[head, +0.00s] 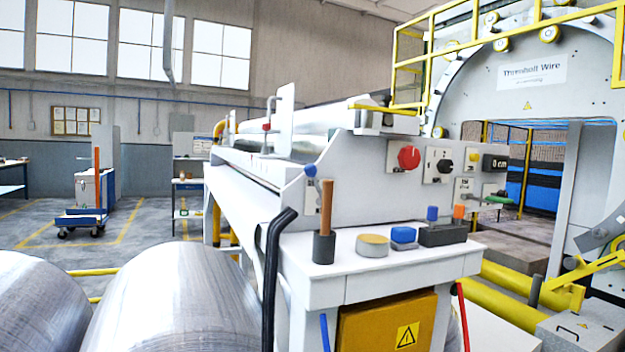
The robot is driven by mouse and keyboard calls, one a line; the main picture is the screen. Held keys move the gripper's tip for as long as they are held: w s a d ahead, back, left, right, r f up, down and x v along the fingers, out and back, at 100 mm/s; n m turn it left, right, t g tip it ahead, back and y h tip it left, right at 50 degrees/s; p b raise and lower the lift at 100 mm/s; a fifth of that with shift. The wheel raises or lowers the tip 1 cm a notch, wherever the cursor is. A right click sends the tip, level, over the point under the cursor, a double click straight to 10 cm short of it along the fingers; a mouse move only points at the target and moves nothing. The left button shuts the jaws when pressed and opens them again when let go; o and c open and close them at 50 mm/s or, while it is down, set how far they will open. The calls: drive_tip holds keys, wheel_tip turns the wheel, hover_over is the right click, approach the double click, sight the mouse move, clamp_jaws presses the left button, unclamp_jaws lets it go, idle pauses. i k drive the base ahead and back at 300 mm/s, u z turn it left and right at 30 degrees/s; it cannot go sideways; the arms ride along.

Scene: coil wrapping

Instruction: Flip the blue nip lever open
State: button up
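A round blue knob (310,170) shows on the near end plate of the white wrapping machine (270,200), just left of a wooden handle. It looks like the blue nip lever's knob. Its arm is small and hard to make out, so I cannot tell whether it is open or closed. A shiny roller (320,122) lies along the top of the machine behind it. My gripper is not in view, and nothing is seen touching the knob.
A dark cup (324,247) with the wooden handle (327,207), a tape roll (373,245) and blue blocks (404,236) stand on the shelf. A bent black bar (272,265) rises in front. Large metal coils (175,300) fill the lower left. A red button (408,157) is right.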

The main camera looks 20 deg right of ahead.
sight(310, 169)
drive_tip(key=z, duration=1.4)
drive_tip(key=k, duration=0.75)
drive_tip(key=u, duration=0.6)
drive_tip(key=i, duration=1.5)
